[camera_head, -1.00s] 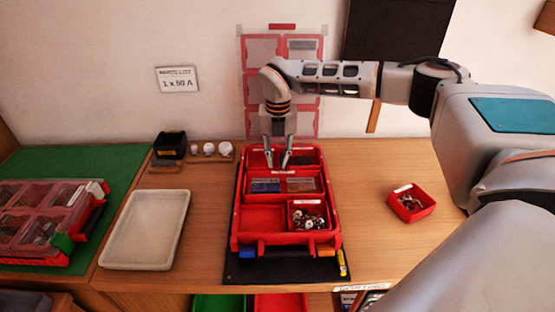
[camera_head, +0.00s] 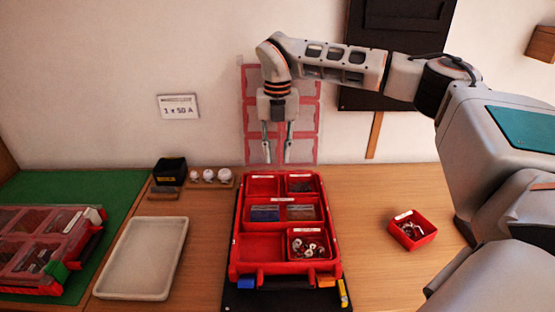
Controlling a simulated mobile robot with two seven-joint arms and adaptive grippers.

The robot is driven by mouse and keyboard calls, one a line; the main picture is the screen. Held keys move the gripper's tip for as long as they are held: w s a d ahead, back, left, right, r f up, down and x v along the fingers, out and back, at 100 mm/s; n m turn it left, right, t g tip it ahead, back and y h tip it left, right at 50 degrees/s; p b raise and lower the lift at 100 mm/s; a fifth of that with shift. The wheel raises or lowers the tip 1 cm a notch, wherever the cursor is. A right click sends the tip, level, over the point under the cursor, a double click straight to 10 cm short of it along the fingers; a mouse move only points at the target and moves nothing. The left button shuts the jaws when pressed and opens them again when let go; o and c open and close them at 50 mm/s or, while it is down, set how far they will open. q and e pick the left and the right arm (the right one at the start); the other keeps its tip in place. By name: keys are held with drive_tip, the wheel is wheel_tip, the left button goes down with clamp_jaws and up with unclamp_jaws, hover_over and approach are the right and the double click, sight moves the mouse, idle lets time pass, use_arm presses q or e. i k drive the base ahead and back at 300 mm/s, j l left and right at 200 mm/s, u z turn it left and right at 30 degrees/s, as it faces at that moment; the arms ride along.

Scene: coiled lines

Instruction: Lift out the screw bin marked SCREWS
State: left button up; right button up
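A red sorting case (camera_head: 237,220) stands open on the table. Small red bins with white labels sit in it: one at back right (camera_head: 300,186) with dark contents, and one at front right (camera_head: 308,244) with light metal rings or washers. Another small red bin (camera_head: 412,230) with metal pieces stands on the table to the right. The labels are too small to read, so I cannot tell which says SCREWS. My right gripper (camera_head: 278,158) points down above the back edge of the case, open, with nothing between its fingers. My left gripper is not in view.
A pale tray (camera_head: 143,258) lies left of the case. A clear-lidded organizer (camera_head: 38,248) rests on a green mat (camera_head: 90,184) at far left. A black box (camera_head: 170,170) and several white round items stand behind. Table around the right-hand bin is clear.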

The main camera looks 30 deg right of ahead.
sight(410, 228)
drive_tip(key=k, duration=1)
